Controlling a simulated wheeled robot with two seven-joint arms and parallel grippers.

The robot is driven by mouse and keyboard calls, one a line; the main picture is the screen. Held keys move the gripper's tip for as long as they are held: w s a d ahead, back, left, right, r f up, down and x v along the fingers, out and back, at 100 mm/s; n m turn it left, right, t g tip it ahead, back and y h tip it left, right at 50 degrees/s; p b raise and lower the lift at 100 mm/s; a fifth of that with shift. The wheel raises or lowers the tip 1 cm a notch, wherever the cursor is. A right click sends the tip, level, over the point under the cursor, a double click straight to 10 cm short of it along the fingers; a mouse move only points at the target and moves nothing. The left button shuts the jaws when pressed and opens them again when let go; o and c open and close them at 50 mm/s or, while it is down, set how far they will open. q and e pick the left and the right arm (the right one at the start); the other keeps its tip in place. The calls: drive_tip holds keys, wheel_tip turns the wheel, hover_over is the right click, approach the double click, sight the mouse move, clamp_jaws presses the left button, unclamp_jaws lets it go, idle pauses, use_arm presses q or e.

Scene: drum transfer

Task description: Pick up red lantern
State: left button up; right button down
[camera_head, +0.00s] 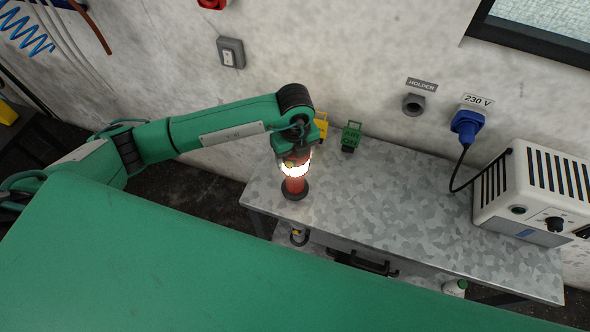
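The red lantern (295,185) stands upright on a dark round base near the left front corner of the grey metal bench (420,210). A bright white-yellow glow shows near its top. My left gripper (295,158) comes down from above at the lantern's upper part. The gripper and wrist cover the lantern's top. The fingers are hard to make out against the glow, so I cannot tell whether they are closed on it. My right gripper is not in view.
Behind my wrist on the bench stand a yellow item (321,126) and a green item (350,137). A white box-shaped device (530,190) sits at the right, with a cable to a blue plug (466,126). The bench middle is clear. A holder (413,104) is on the wall.

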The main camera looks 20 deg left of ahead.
use_arm(q)
drive_tip(key=c, duration=1.1)
drive_tip(key=shift+w+r, duration=0.1)
clamp_jaws()
drive_tip(key=shift+r, duration=0.15)
